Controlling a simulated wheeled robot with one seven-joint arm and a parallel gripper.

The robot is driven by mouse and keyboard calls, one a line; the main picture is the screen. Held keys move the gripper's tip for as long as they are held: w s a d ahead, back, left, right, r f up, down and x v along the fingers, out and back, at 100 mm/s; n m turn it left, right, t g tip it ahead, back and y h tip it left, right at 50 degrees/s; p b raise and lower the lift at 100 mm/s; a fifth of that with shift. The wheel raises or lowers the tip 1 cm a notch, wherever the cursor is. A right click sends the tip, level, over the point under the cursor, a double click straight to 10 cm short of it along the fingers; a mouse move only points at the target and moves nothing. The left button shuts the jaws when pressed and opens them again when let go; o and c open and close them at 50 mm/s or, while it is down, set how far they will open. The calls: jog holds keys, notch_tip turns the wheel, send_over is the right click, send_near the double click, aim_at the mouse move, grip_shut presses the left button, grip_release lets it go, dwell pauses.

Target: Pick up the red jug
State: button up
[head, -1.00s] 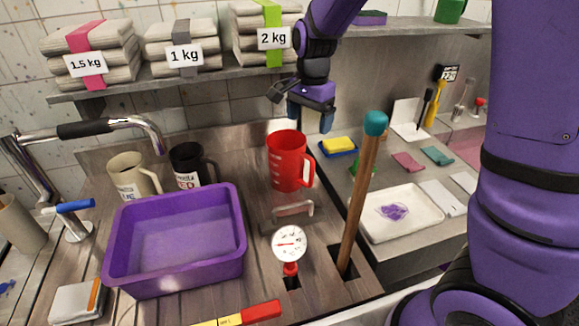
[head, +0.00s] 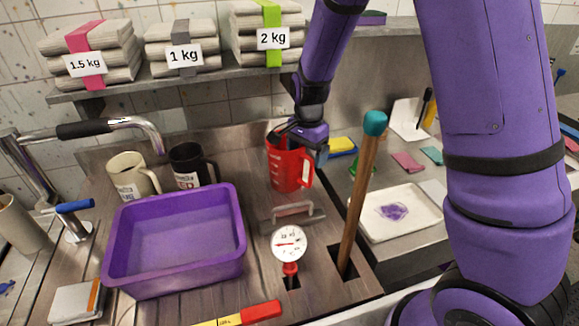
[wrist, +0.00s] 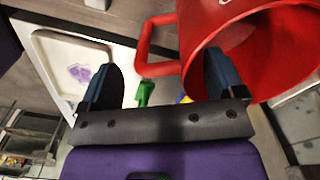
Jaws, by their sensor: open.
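The red jug (head: 286,172) stands upright on the counter at the back, right of the purple tub, its handle on the right side. My gripper (head: 297,136) is at the jug's rim, covering part of its top. In the wrist view the jug (wrist: 262,62) fills the upper right, its mouth facing the camera. There my gripper (wrist: 163,78) is open, with the handle showing between its two fingers in the picture. The right finger overlaps the jug's mouth; I cannot tell whether it is inside. No grip on the jug shows.
A black jug (head: 187,165) and a cream jug (head: 130,176) stand to the left. The purple tub (head: 176,285) is in front of them. A teal-topped wooden stick (head: 358,195) rises right of the red jug. A dial gauge (head: 289,243) stands in front. A shelf (head: 205,77) hangs behind.

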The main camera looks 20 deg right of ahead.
jog(key=shift+f, duration=0.8)
jog(key=shift+c, duration=0.2)
jog(key=c, duration=1.5)
jog(key=shift+r, duration=0.15)
